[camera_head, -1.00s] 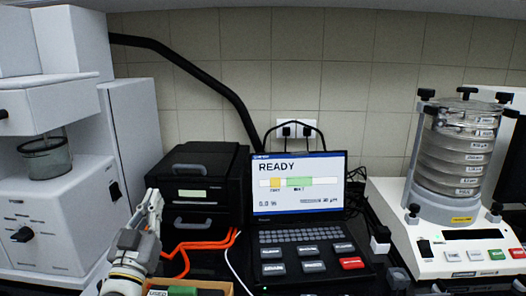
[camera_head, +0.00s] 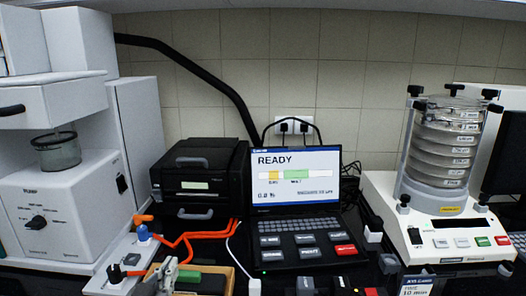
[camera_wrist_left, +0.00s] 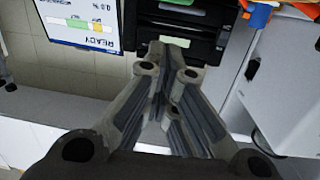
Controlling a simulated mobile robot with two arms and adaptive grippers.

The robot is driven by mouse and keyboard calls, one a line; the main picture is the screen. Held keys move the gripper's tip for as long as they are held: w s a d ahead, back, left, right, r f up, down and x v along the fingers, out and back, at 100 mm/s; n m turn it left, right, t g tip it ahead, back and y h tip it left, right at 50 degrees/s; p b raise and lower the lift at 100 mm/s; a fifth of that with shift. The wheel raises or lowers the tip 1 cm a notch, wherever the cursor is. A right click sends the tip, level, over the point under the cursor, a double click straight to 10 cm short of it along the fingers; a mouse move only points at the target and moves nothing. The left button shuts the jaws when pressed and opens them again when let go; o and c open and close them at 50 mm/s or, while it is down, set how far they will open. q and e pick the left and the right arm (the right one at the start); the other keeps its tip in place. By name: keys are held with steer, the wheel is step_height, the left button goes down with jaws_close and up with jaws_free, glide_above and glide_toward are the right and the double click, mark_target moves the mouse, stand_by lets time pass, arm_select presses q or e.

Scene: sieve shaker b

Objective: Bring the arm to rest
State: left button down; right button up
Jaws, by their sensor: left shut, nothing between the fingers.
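My left gripper (camera_head: 166,274) shows at the bottom of the head view, in front of the wooden tray, with only its upper part in the picture. In the left wrist view its fingers (camera_wrist_left: 165,55) come together and are shut with nothing between them. Past the fingertips in that view is the black printer-like box (camera_wrist_left: 188,20). My right gripper is in neither current view.
A laptop (camera_head: 297,205) showing READY stands mid-bench, with the black box (camera_head: 200,180) on its left. A sieve stack (camera_head: 441,150) stands on a white shaker (camera_head: 440,230) at right. A white machine (camera_head: 60,205) fills the left. A wooden tray (camera_head: 228,281) sits in front.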

arm_select(q)
steer(key=s+d+f+g, duration=0.1)
steer(key=s+f+g, duration=0.5)
steer(key=s+f, duration=0.55)
steer(key=s+f+g+y, duration=0.1)
steer(key=s+f+g, duration=0.35)
steer(key=s, duration=0.55)
steer(key=s+f+g+y, duration=0.1)
steer(key=s+f+g, duration=0.2)
steer(key=s+f, duration=0.45)
step_height(320, 180, down, 24)
steer(key=s+f+g, duration=0.1)
steer(key=s, duration=0.2)
steer(key=s+a+f+g, duration=0.1)
steer(key=s+a+f, duration=0.2)
steer(key=s+f, duration=1.2)
steer(key=shift+s+a+f+m, duration=0.15)
steer(key=shift+s+f+m, duration=0.2)
steer(key=shift+s, duration=0.35)
